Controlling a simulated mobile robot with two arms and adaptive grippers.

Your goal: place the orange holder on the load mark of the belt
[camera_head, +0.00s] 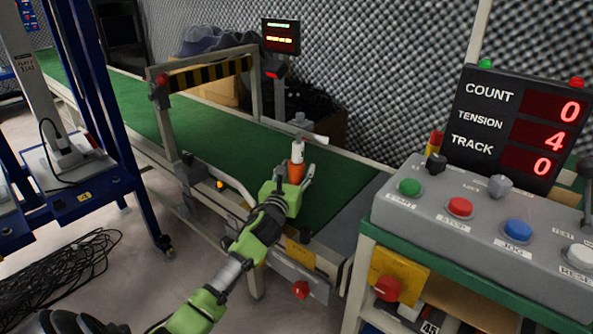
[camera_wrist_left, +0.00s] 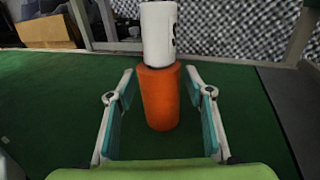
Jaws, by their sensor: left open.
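The orange holder (camera_head: 296,172) stands upright on the green belt (camera_head: 335,178) near its right end, with a white cylinder on top of it. In the left wrist view the orange holder (camera_wrist_left: 158,97) stands between the two spread fingers, and the white cylinder (camera_wrist_left: 158,33) rises above it. My left gripper (camera_head: 294,180) is open around the holder, with a gap showing on each side in the left wrist view (camera_wrist_left: 160,108). No load mark can be made out on the belt. My right gripper is not in view.
A control panel (camera_head: 480,215) with coloured buttons and a display (camera_head: 515,125) stands at the right. A striped gate (camera_head: 208,75) spans the belt. A blue frame (camera_head: 95,100) is at the left, with black cables (camera_head: 65,265) on the floor. The belt around the holder is clear.

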